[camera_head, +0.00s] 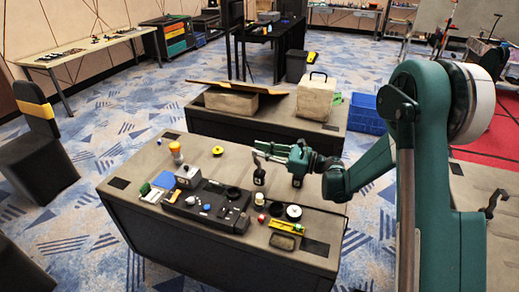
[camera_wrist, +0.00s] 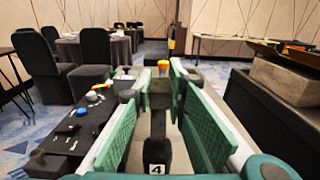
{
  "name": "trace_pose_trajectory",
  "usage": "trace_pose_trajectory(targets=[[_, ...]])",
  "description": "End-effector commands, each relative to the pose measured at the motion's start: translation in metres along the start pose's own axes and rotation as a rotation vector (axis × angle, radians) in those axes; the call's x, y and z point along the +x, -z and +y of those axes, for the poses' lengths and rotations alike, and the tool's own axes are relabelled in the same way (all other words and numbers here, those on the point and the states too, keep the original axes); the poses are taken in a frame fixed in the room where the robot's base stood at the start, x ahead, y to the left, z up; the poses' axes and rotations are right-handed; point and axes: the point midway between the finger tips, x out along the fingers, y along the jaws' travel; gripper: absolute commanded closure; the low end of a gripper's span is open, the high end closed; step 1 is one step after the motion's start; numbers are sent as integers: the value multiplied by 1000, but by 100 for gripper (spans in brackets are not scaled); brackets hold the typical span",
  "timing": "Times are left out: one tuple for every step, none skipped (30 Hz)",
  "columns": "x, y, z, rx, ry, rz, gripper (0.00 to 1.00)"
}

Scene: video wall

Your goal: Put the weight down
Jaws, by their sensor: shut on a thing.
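A black hooked weight (camera_head: 259,174) is at the tips of my gripper (camera_head: 268,152), its hook rising at their left end. My gripper is shut on it above the grey table. I cannot tell whether the weight's base touches the tabletop. A second black weight (camera_head: 297,182) with a pale label is below the gripper body. In the wrist view, the green finger pads flank a dark upright shape (camera_wrist: 158,112), with a dark weight labelled 4 (camera_wrist: 157,153) nearer the camera. The fingers partly hide these shapes.
The table (camera_head: 130,190) carries a dark tray-like panel (camera_head: 205,205), an orange-topped item (camera_head: 176,150), a yellow disc (camera_head: 217,150) and small round items. The tabletop's back middle is mostly clear.

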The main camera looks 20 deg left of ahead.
Motion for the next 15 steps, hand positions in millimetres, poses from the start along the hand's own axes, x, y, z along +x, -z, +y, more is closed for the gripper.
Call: trace_pose_trajectory(targets=[[0,0,0,0,0,-1,100],[0,-1,0,0,0,-1,100],[0,-1,0,0,0,-1,100],[0,-1,0,0,0,-1,100],[0,-1,0,0,0,-1,100],[0,-1,0,0,0,-1,100],[0,-1,0,0,0,-1,100],[0,-1,0,0,0,-1,100],[0,0,0,0,0,-1,100],[0,0,0,0,0,-1,100],[0,1,0,0,0,-1,100],[0,3,0,0,0,-1,100],[0,5,0,0,0,-1,100],[0,7,0,0,0,-1,100],[0,11,0,0,0,-1,100]])
